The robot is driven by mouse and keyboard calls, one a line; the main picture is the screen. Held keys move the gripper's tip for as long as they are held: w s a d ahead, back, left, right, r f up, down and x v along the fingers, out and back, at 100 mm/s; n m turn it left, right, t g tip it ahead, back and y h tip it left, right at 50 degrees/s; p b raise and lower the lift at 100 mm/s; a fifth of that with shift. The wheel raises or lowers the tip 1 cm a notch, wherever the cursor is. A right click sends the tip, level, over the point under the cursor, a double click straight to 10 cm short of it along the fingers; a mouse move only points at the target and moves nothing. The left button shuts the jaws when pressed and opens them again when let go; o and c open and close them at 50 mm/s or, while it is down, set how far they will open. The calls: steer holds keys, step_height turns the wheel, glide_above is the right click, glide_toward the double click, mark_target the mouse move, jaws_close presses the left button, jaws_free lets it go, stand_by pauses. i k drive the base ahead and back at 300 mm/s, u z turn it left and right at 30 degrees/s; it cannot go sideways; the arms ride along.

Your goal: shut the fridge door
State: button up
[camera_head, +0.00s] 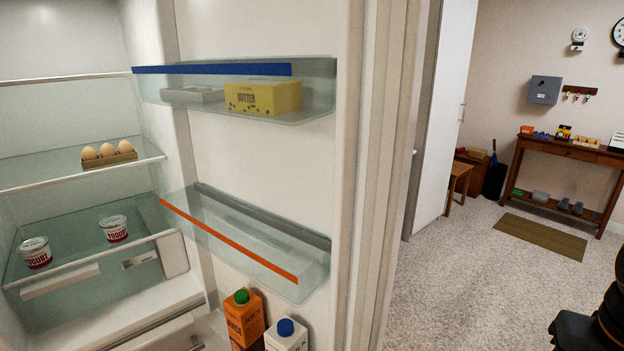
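The fridge door (215,155) stands open, its inner side facing me. Its upper bin (320,95) has a blue front strip and holds a yellow butter box. Its lower bin (315,265) has an orange strip and looks empty. An orange juice carton (243,325) and a milk carton (287,340) stand low by the door. The fridge interior (60,110) shows at left. The door's outer face and handle are hidden. A black part of my arm shows at the bottom right corner; my gripper's fingers are not visible.
Inside the fridge are an egg holder (108,155) and two yogurt cups (36,252). Right of the door's edge are a tall white cabinet (445,120), a doormat (542,236) and a wooden console table (570,152). The carpet (450,270) between is clear.

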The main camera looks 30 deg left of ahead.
mark_target(343, 176)
steer(key=i, duration=2.4)
steer(key=u, duration=3.75)
steer(key=k, duration=0.5)
steer(key=u, duration=0.85)
